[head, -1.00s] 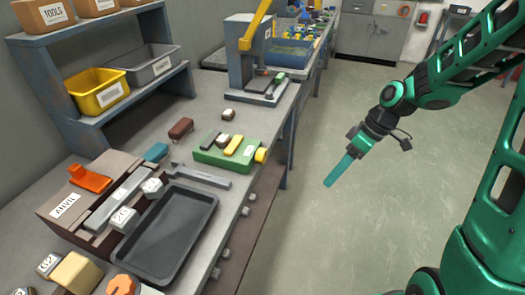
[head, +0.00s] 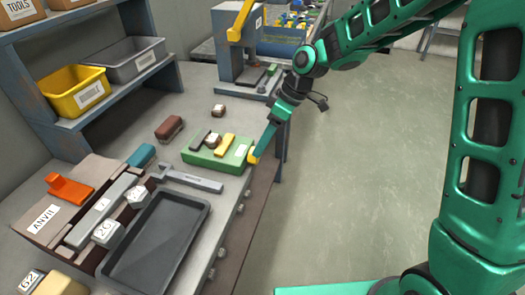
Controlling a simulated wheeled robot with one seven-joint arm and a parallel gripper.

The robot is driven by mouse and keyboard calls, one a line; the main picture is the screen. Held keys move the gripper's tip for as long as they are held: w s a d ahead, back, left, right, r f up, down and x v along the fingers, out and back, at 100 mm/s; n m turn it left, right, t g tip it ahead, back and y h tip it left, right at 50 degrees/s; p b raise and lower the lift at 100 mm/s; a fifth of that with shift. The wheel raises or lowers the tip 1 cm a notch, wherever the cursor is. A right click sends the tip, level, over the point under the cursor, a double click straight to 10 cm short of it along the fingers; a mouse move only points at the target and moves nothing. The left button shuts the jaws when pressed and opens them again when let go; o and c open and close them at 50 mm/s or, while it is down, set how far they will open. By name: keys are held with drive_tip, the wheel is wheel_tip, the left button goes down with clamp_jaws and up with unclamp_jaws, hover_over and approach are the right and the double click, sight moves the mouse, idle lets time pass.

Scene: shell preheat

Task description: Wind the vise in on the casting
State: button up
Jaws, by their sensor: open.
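The vise (head: 203,158) is a low green block on the bench near its right edge. It has a dark bar (head: 200,140), a yellow bar (head: 224,145) and a yellow knob (head: 253,155) at its right end. A small brown block with a pale top (head: 212,139), likely the casting, sits between the two bars. My gripper (head: 257,148) is open, its teal fingers pointing down at the yellow knob and partly covering it. I cannot tell whether they touch it. The gap between the fingers is hidden from this side.
A grey wrench (head: 190,180) and dark tray (head: 155,245) lie in front of the vise. A press (head: 235,45) stands farther back. The floor (head: 370,160) right of the bench is clear.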

drive_tip(key=shift+x, duration=2.5)
